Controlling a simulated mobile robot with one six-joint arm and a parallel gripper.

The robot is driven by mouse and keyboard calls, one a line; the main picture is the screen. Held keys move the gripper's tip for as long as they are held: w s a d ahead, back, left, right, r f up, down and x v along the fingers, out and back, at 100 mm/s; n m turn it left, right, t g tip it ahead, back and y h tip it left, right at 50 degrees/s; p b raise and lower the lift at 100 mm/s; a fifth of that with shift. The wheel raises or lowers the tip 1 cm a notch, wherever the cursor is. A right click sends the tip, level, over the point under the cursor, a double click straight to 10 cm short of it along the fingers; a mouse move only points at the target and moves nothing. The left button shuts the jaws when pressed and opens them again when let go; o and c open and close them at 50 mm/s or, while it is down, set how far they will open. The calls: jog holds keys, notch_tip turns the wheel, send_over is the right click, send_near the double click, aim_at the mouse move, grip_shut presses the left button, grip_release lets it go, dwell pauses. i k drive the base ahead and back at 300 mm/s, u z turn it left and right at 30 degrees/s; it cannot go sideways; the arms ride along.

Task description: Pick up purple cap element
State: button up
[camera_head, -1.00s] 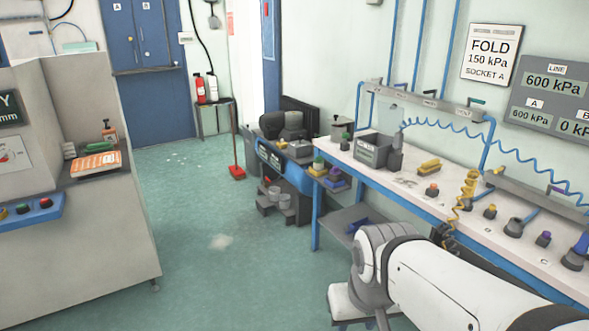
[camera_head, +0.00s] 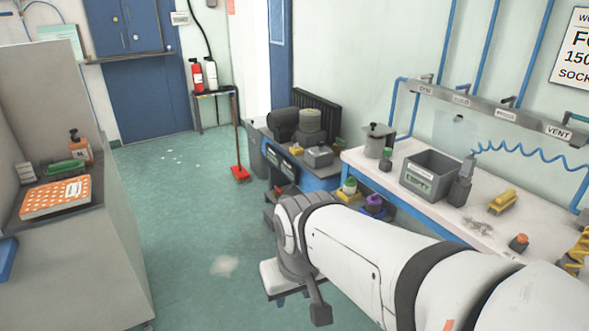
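A purple cap-like piece (camera_head: 374,202) sits low beside the left end of the workbench, next to a green-topped piece (camera_head: 349,186). My arm crosses in front of that spot and hides part of what is below it. The white arm link runs from the lower right to a grey joint at the centre, where a dark grey part hangs down. No gripper fingers can be made out.
The workbench (camera_head: 443,222) carries a grey bin marked EMPTY (camera_head: 430,174), a yellow piece (camera_head: 502,201) and an orange-topped piece (camera_head: 519,242). A blue cart (camera_head: 312,178) stands left of it. A grey cabinet (camera_head: 88,250) bounds the left. Green floor between is mostly clear.

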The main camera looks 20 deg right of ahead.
aim_at(374, 204)
jog(key=z, duration=0.45)
jog(key=i, duration=1.25)
jog(key=z, duration=1.15)
jog(key=i, duration=0.55)
jog(key=z, duration=0.3)
jog(key=k, duration=0.85)
jog(key=z, duration=0.2)
jog(key=i, duration=0.85)
jog(key=u, duration=0.05)
